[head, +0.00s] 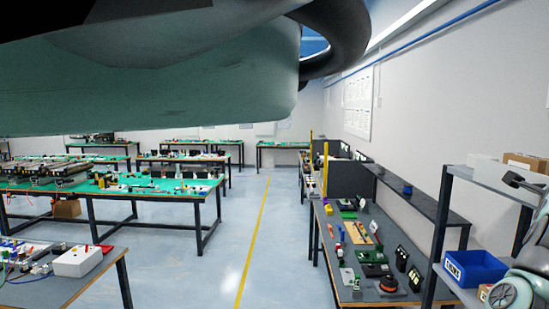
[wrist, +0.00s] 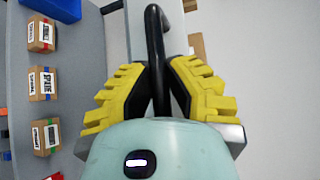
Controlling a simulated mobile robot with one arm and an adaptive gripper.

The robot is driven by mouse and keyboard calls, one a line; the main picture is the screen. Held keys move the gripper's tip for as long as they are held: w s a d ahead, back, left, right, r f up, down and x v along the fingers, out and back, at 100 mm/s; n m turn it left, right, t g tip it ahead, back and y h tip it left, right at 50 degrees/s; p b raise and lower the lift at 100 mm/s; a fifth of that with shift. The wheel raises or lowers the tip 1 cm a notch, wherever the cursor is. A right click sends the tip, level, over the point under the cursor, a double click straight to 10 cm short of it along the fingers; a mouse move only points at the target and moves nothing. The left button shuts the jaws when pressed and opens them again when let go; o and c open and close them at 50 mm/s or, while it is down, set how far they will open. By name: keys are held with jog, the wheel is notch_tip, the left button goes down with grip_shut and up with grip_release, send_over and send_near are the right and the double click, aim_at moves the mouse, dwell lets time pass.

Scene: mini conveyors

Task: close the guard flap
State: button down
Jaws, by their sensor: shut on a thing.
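In the wrist view my gripper (wrist: 158,80), with stepped yellow finger pads, is closed in around a slim black curved bar (wrist: 155,38). The bar runs up from between the fingers and bends over at its top. It looks like a handle, but what it belongs to cannot be told. I cannot make out the guard flap itself in either view. In the head view the gripper is not clearly seen, and a large green-grey part covers the top left.
A grey shelf with several labelled cardboard boxes (wrist: 43,83) stands left in the wrist view. In the head view a blue bin (head: 475,268) sits on a shelf at right, near a bench (head: 335,285) with small parts. Open floor (head: 245,225) with a yellow line lies mid-picture.

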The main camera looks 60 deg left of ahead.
jog(key=shift+d, duration=0.2)
jog(key=c, duration=0.9)
grip_release()
jog(key=shift+c, duration=0.2)
jog(key=shift+a, duration=0.1)
jog(key=v, duration=1.2)
